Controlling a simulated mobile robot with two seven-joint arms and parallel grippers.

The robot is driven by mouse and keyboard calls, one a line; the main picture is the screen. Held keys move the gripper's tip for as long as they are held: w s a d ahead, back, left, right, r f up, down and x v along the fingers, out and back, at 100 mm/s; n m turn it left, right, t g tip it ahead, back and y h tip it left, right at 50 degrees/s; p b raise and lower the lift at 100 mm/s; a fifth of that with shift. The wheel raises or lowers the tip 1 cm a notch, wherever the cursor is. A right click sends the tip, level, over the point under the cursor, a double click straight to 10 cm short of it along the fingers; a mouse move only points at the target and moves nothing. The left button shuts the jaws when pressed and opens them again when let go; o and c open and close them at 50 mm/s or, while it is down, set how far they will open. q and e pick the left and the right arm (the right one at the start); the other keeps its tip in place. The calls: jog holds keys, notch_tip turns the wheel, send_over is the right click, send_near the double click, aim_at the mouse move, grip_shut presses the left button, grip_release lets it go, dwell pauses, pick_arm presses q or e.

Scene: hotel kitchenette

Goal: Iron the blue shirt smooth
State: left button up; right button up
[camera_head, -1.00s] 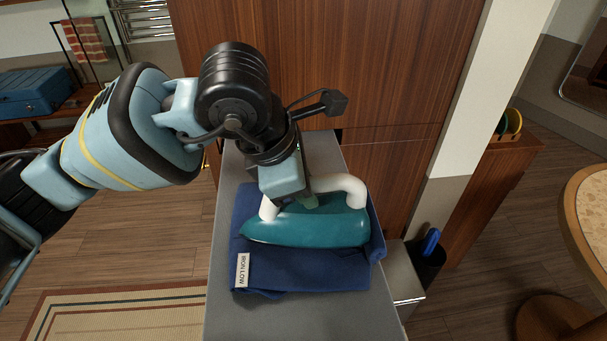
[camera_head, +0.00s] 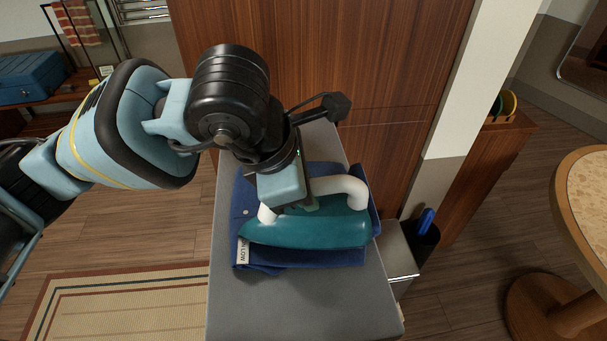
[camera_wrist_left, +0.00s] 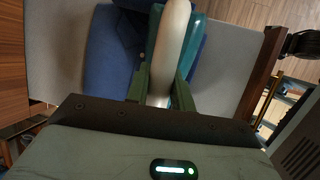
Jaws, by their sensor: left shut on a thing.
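The blue shirt (camera_head: 305,259) lies folded on the grey ironing board (camera_head: 300,305), with a white tag (camera_head: 243,253) at its near left corner. My left gripper (camera_wrist_left: 160,88) is shut around the handle, one finger on each side in the left wrist view. The shirt (camera_wrist_left: 106,62) also shows there. The gripper and iron hide the shirt's middle. My right gripper is not seen.
Wooden panels (camera_head: 330,60) stand behind the board. A metal bin (camera_head: 398,258) and a dark container with a blue item (camera_head: 424,236) stand right of it. A round table (camera_head: 590,200) is at far right. The board's near end is bare.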

pick_arm(q)
jog(key=shift+s+r, duration=0.15)
jog(key=shift+s, duration=0.15)
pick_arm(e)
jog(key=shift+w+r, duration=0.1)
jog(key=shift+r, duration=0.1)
pick_arm(q)
jog(key=shift+s+d, duration=0.1)
jog(key=shift+s, duration=0.05)
jog(key=shift+s+d+p, duration=0.15)
jog(key=shift+s+p, duration=0.2)
jog(key=shift+s, duration=0.75)
jog(key=shift+s+f, duration=0.2)
jog(key=shift+s, duration=0.2)
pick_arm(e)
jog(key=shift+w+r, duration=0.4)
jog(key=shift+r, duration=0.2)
